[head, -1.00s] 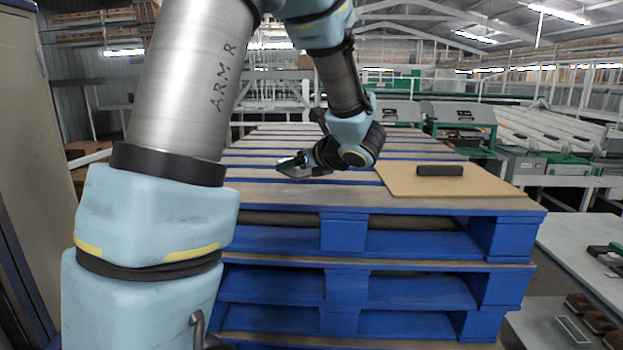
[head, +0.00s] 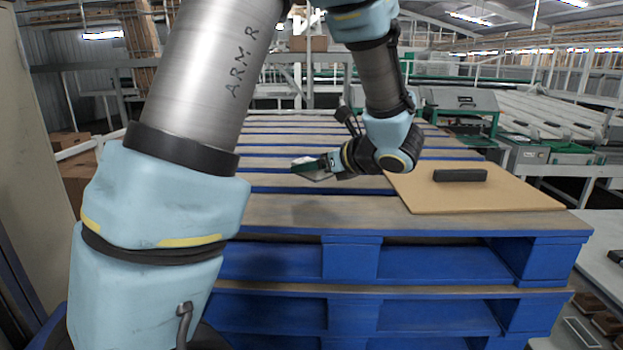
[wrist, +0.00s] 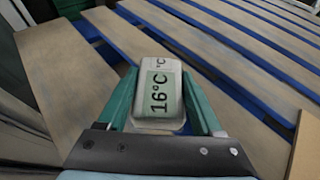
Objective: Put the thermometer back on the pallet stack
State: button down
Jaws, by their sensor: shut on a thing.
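The thermometer (wrist: 158,92) is a small white block with a pale green display reading 16°C, seen in the wrist view. My gripper (head: 308,166) is shut on it, with a green finger on either side in the wrist view (wrist: 160,95). In the head view the thermometer is too small to make out clearly. The pallet stack (head: 290,210) is blue with worn wooden top slats. My gripper is over its top, left of the tan board. I cannot tell whether the thermometer touches the slats.
A tan board (head: 520,195) with a black block (head: 460,175) on it lies on the stack's right side. Bare slats lie left of and behind my gripper. Conveyor machinery (head: 560,125) stands beyond, and a white table (head: 600,240) is at the right.

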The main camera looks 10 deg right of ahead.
aim_at(312, 195)
notch_tip(312, 195, down, 3)
jog(key=shift+f+p, duration=0.2)
jog(key=shift+p, duration=0.45)
jog(key=shift+f, duration=0.4)
jog(key=shift+f+b, duration=0.15)
jog(key=shift+b, duration=0.15)
jog(key=shift+c, duration=0.2)
grip_release()
jog(key=shift+r+p, duration=0.3)
jog(key=shift+p, duration=0.15)
jog(key=b+v, duration=0.2)
jog(key=v, duration=0.3)
jog(key=b+v, duration=0.2)
jog(key=v, duration=0.3)
jog(key=shift+s+d+f, duration=0.1)
jog(key=shift+s+d, duration=0.15)
jog(key=shift+s, duration=0.05)
jog(key=shift+s+d+r+b, duration=0.3)
jog(key=shift+s+r, duration=0.05)
jog(key=shift+s, duration=0.1)
